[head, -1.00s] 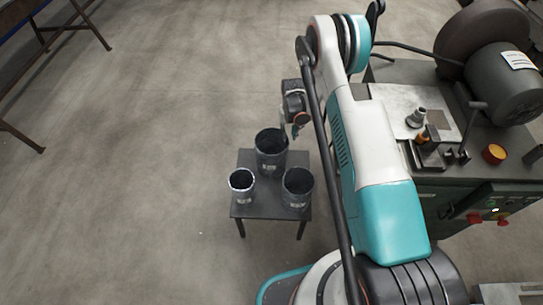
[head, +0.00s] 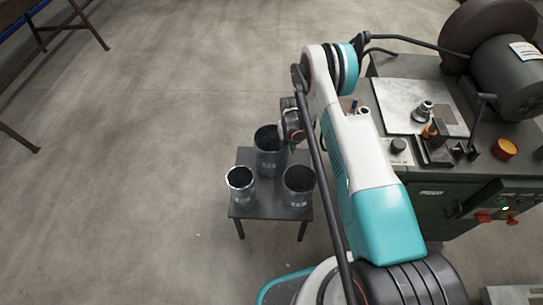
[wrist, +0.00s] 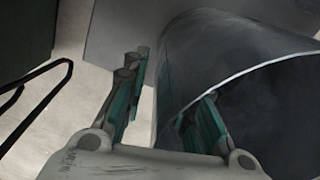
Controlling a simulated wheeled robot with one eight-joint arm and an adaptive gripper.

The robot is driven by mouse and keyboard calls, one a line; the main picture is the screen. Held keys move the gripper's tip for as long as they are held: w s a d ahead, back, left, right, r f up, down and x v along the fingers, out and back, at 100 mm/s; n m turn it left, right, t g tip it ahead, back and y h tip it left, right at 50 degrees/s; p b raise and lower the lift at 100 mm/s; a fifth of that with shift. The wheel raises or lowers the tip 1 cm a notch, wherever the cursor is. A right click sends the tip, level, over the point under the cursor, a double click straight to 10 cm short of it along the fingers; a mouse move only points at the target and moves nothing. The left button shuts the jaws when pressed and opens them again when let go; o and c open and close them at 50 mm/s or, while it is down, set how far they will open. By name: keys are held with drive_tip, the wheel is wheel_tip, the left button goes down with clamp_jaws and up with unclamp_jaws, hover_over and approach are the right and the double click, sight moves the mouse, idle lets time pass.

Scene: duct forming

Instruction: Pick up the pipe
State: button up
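Three dark grey pipes stand upright with open tops on a small table (head: 270,212): a back pipe (head: 268,157), a front-left pipe (head: 240,188) and a front-right pipe (head: 298,190). My gripper (head: 288,132) is at the right side of the back pipe's rim; its fingers are hard to make out in the head view. In the wrist view, my gripper (wrist: 168,105) is open, with one finger outside a pipe (wrist: 200,60) and the other at its open mouth. The pipe wall runs between the fingers. I cannot tell whether either finger touches it.
A dark green machine bench (head: 430,205) with a motor, a metal plate and small parts stands to the right, close to my arm. A dark metal frame (head: 70,25) is at the top left. The floor left of the small table is clear.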

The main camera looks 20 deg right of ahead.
clamp_jaws()
drive_tip(key=shift+r, duration=0.1)
drive_tip(key=shift+r, duration=0.1)
